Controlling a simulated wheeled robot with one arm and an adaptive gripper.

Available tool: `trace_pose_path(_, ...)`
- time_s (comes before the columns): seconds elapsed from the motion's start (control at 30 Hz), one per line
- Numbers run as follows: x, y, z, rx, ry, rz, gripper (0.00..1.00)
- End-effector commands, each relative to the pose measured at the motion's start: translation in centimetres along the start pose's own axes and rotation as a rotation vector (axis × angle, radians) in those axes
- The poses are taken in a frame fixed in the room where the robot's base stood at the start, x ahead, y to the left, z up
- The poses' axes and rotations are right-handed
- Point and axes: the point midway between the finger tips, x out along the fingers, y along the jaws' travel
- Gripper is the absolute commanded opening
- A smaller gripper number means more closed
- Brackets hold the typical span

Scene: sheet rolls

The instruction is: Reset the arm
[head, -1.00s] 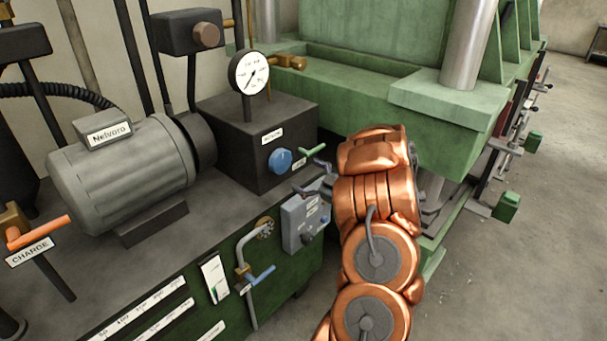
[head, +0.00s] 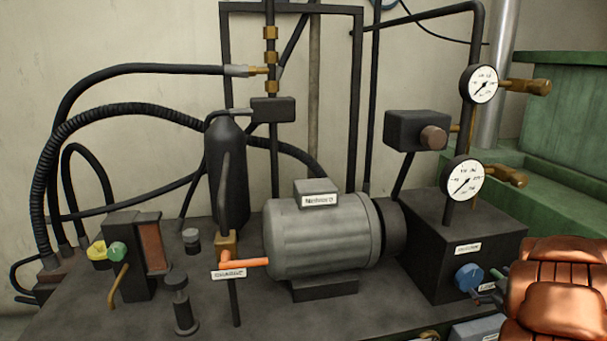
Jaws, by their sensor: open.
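My copper-coloured arm (head: 563,290) shows at the lower right of the head view, cut off by the right and bottom edges. It is in front of the right end of the dark block with the blue knob (head: 468,277).
A grey motor (head: 318,240) stands mid-bench. An orange-handled valve (head: 243,263), a black cylinder (head: 227,170) and hoses (head: 150,70) are to its left. Two gauges (head: 466,180) rise above the dark block (head: 480,232). A green press (head: 575,110) stands at the right.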

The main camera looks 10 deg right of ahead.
Motion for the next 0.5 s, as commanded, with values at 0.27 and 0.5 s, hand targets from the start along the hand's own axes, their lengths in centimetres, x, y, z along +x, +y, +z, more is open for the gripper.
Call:
trace_pose_path(0.27,-2.0,-0.2,-4.5,-0.004,-0.249,0.081,1.00)
trace_pose_path(0.5,-6.2,-3.0,-7.5,0.061,-0.447,0.108,1.00)
